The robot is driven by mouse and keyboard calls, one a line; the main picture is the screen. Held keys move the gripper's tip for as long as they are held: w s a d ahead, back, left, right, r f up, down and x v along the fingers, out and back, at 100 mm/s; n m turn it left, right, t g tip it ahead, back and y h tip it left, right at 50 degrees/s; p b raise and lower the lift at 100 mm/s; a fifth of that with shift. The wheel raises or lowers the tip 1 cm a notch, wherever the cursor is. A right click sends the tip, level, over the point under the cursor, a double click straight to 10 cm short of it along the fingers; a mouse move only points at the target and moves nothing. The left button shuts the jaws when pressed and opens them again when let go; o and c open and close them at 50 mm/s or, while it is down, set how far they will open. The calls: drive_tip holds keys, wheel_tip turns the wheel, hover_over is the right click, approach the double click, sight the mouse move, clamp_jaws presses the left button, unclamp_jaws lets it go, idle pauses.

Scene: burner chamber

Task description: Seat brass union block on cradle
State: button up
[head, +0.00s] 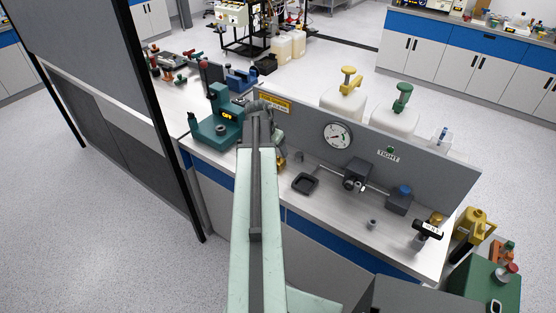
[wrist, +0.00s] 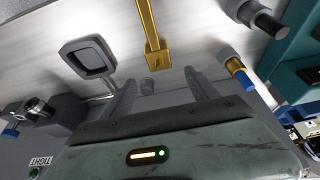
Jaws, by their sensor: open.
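My gripper (wrist: 161,76) is open in the wrist view, its two grey fingers apart. A brass-coloured block (wrist: 158,60) on the end of a long brass bar shows just beyond and between the fingertips; I see no contact. I take it to be the union block. In the head view, a bit of brass (head: 281,159) shows beside my arm, which hides most of that spot and my gripper. A dark square open dish (head: 305,183) lies on the bench right of it, also in the wrist view (wrist: 70,47). I cannot tell which part is the cradle.
A teal device (head: 213,128) stands left of my arm. A grey panel with a gauge (head: 338,135) stands along the bench's back. A pipe assembly with a dark valve (head: 355,177) and a black-handled fitting (head: 428,230) are to the right. The bench front between is mostly clear.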

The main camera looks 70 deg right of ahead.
sight(279, 158)
drive_tip(key=b+x, duration=0.8)
drive_tip(key=shift+a+f, duration=0.2)
drive_tip(key=shift+r, duration=0.2)
drive_tip(key=shift+c, duration=0.6)
clamp_jaws()
